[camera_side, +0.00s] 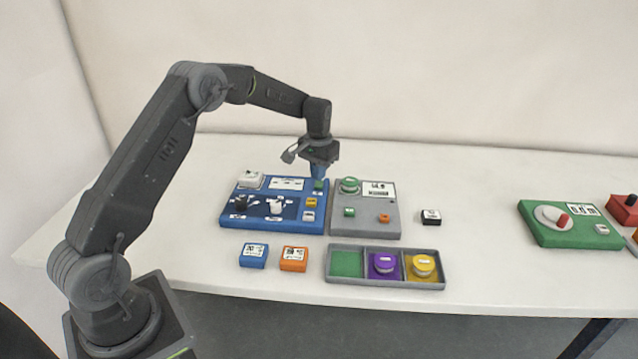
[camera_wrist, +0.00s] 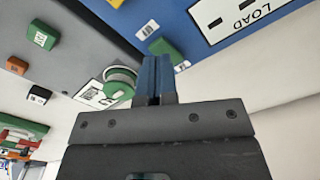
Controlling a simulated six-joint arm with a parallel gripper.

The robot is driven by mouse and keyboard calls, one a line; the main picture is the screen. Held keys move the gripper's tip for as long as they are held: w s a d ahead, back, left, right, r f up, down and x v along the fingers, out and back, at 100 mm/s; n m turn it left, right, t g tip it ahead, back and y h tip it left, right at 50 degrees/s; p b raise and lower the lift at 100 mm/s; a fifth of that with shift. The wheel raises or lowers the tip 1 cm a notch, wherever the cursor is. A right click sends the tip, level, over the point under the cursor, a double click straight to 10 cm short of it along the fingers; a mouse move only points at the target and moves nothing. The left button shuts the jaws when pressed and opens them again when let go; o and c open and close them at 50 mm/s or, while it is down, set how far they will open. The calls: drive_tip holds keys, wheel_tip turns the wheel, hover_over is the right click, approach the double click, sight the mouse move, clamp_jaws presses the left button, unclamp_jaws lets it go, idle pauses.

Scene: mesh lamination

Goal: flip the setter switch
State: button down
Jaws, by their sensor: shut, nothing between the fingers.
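The blue panel (camera_side: 265,225) lies on the table, with a black knob (camera_side: 241,202) and a white knob or switch (camera_side: 275,207) at its front. A white block-like part (camera_side: 250,179) sits at its back left corner, and several small coloured parts line its right side. The labels are too small to read, so I cannot tell which part is the setter switch. My gripper (camera_side: 318,174) points down above the panel's back right corner, close to a green part (camera_side: 319,185). Its blue fingers (camera_wrist: 154,78) are shut and empty.
A grey panel (camera_side: 365,226) with a round green knob (camera_side: 349,185) adjoins on the right. In front are a blue block (camera_side: 253,256), an orange block (camera_side: 293,259) and a divided tray (camera_side: 386,284). A black block (camera_side: 431,217) and a green panel (camera_side: 565,236) lie farther right.

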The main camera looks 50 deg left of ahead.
sight(319, 185)
drive_tip(key=shift+f, duration=1.35)
idle(0.6)
drive_tip(key=shift+r, duration=0.1)
drive_tip(key=shift+r, duration=3.45)
